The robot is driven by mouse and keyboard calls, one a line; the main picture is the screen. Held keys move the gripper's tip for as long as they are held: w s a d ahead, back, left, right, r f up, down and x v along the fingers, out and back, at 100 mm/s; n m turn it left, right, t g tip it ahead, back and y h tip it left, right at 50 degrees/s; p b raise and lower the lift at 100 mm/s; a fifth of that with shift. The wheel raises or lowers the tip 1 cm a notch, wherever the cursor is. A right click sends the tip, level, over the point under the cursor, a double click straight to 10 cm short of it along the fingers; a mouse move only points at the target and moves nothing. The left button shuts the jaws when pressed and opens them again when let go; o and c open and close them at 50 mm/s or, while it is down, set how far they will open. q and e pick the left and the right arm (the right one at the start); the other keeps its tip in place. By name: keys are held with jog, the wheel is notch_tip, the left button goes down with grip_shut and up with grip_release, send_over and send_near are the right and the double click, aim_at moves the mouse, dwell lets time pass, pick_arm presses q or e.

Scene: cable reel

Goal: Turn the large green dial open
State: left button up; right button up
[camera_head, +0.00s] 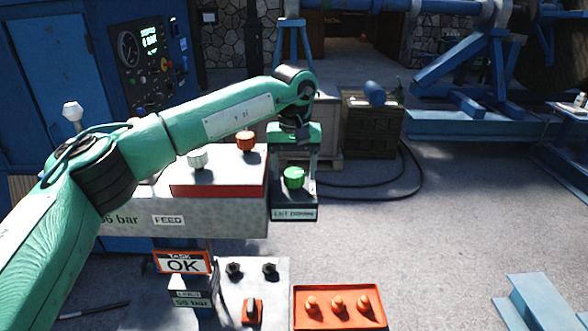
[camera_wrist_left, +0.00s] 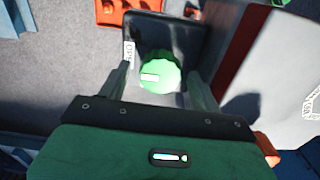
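The green dial (camera_head: 293,178) sits on a dark panel at the right end of the grey console. In the left wrist view the dial (camera_wrist_left: 159,76) is round and ribbed, with a white mark pointing to the left. My left gripper (camera_head: 295,183) is above the dial, pointing down. In the wrist view, the fingers of my left gripper (camera_wrist_left: 158,78) are apart, one on each side of the dial, with small gaps showing. A white label (camera_wrist_left: 129,53), partly hidden by a finger, is left of the dial. My right gripper is not in view.
The grey console (camera_head: 235,215) carries a red-edged box with an orange knob (camera_head: 246,140) and a white knob (camera_head: 197,160). An orange tray (camera_head: 338,307) with several knobs is in front. A wooden crate (camera_head: 371,125) stands behind.

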aim_at(294, 172)
pick_arm(q)
jog(key=shift+r, duration=0.5)
notch_tip(294, 172, up, 13)
jog(key=b, duration=0.2)
jog(key=shift+f, duration=0.15)
